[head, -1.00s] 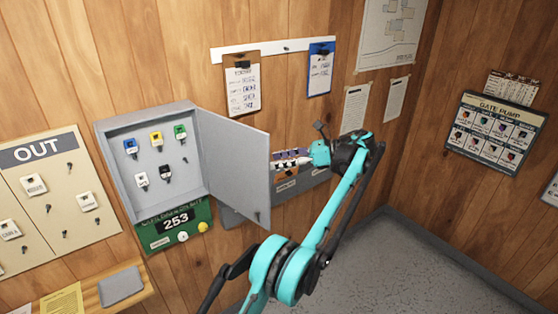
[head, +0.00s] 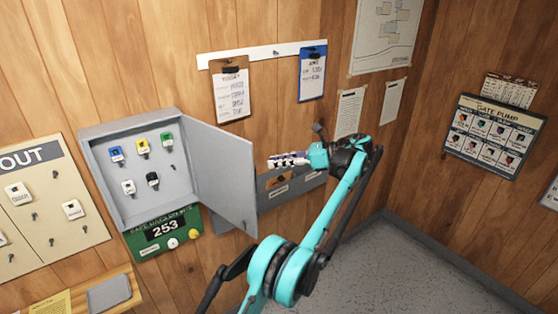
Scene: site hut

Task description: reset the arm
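My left arm, teal and black, reaches up from the bottom of the head view and bends at a black wrist joint. Its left gripper (head: 288,160), white and dark, points to the left in front of the wall, just right of the cabinet's open door. The fingers are small and seen edge-on, so I cannot tell whether they are open or shut. No held object can be made out. My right gripper is not in view.
A grey key cabinet (head: 103,187) hangs with its door (head: 222,180) swung open beside my gripper; several coloured key tags hang inside. A grey wall holder (head: 308,184) is behind the gripper. An OUT board (head: 48,225) is at left. Floor (head: 400,265) at right looks clear.

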